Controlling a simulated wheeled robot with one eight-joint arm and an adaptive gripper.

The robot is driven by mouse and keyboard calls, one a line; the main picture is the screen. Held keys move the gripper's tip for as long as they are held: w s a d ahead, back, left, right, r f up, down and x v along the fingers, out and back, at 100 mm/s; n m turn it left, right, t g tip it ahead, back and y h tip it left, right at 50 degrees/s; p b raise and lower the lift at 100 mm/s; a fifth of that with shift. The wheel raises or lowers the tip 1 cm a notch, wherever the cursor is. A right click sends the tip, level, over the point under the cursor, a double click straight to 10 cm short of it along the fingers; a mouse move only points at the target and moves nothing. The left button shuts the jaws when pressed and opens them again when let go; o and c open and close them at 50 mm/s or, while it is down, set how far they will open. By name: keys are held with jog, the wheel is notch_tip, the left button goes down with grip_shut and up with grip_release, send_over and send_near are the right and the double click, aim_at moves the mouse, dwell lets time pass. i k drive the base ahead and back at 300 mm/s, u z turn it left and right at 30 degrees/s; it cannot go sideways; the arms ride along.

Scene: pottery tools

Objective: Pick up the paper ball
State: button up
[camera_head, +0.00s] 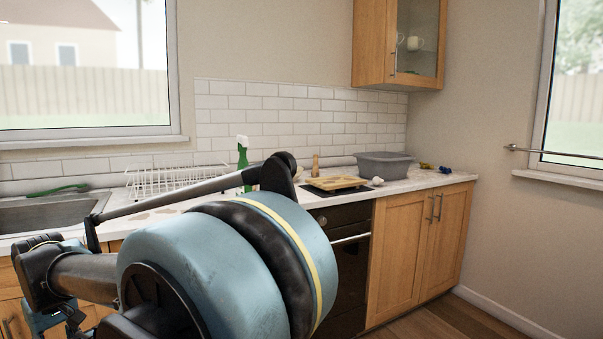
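A small whitish, rounded lump (377,181) lies on the counter just in front of the grey basin; it looks like the paper ball, but it is too small to be sure. My own arm fills the lower left and middle of the view, in front of the counter and well short of the lump. I cannot make out my gripper's fingers anywhere in the view.
A grey basin (385,165), a wooden board (337,183) and a green spray bottle (243,154) stand on the counter (425,183). A white dish rack (160,181) and a sink (45,212) are at left. Small yellow and blue items (442,169) lie at right. Wooden cabinets (398,255) are below.

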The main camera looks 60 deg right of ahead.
aim_at(376, 181)
jog(key=z, duration=2.85)
jog(key=k, duration=0.5)
jog(key=z, duration=0.7)
jog(key=i, duration=2.05)
jog(key=u, duration=0.4)
